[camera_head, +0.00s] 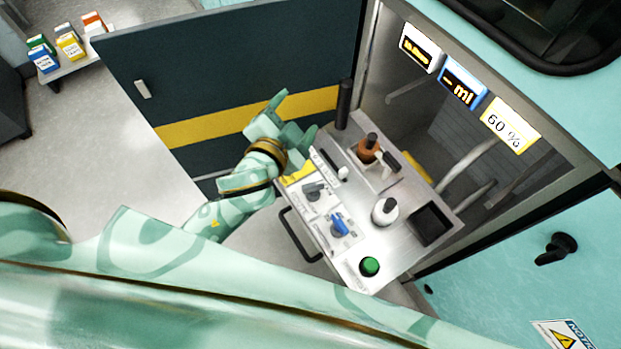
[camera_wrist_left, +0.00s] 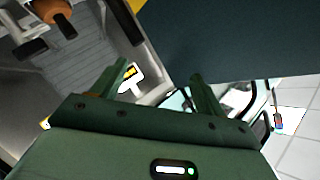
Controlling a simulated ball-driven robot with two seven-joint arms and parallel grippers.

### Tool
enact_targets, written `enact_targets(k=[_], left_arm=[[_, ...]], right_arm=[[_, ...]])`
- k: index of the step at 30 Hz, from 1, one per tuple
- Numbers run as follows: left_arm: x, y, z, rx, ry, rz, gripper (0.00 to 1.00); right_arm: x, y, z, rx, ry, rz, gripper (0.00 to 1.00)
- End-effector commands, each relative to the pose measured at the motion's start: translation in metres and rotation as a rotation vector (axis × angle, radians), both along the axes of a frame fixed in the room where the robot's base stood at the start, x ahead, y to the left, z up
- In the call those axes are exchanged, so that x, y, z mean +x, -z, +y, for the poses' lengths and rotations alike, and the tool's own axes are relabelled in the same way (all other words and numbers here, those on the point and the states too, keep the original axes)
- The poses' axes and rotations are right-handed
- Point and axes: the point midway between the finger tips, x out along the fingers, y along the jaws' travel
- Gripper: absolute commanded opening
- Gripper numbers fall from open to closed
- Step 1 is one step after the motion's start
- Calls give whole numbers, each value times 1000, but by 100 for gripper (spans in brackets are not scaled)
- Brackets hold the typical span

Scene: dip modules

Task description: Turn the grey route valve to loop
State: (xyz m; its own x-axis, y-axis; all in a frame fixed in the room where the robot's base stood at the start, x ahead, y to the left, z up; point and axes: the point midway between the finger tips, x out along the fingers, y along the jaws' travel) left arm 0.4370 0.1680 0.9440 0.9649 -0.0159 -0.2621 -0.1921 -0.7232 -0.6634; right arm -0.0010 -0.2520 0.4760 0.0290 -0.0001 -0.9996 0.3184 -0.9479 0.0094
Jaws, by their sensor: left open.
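The grey route valve (camera_head: 314,191) is a small grey handle on a white label plate, on the steel panel at centre. Its plate's lettering is too small to read surely. My left gripper (camera_head: 293,120) is beyond and above the panel's left edge, apart from the grey valve, with its fingers open and empty. In the left wrist view the two green fingers (camera_wrist_left: 158,84) are spread, with nothing between them. The grey valve cannot be made out in that view. My right gripper is not in view.
A blue valve (camera_head: 339,225) sits just below the grey one. A green button (camera_head: 369,266), a white-capped bottle (camera_head: 385,211), a brown bottle (camera_head: 368,150) and a black recess (camera_head: 432,224) share the panel. A dark open door (camera_head: 230,60) stands behind my left gripper.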

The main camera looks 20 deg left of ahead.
Motion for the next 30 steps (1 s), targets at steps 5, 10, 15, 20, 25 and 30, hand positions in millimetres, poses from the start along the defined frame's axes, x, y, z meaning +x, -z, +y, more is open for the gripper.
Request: enact_targets(k=[5, 10, 15, 20, 25, 30], left_arm=[[28, -119, -131, -66, 522, -514, 73], [-19, -120, -230, 44, 1233, -639, 73], [-39, -29, -212, 351, 1814, -231, 73], [-10, 24, -111, 628, 1925, 407, 73], [15, 25, -31, 744, 1793, 838, 73], [17, 30, -13, 757, 1742, 946, 73]], right_arm=[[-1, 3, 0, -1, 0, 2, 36], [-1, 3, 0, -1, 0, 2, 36], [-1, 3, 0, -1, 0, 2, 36], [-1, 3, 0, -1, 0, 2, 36], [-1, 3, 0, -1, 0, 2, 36], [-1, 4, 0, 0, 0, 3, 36]])
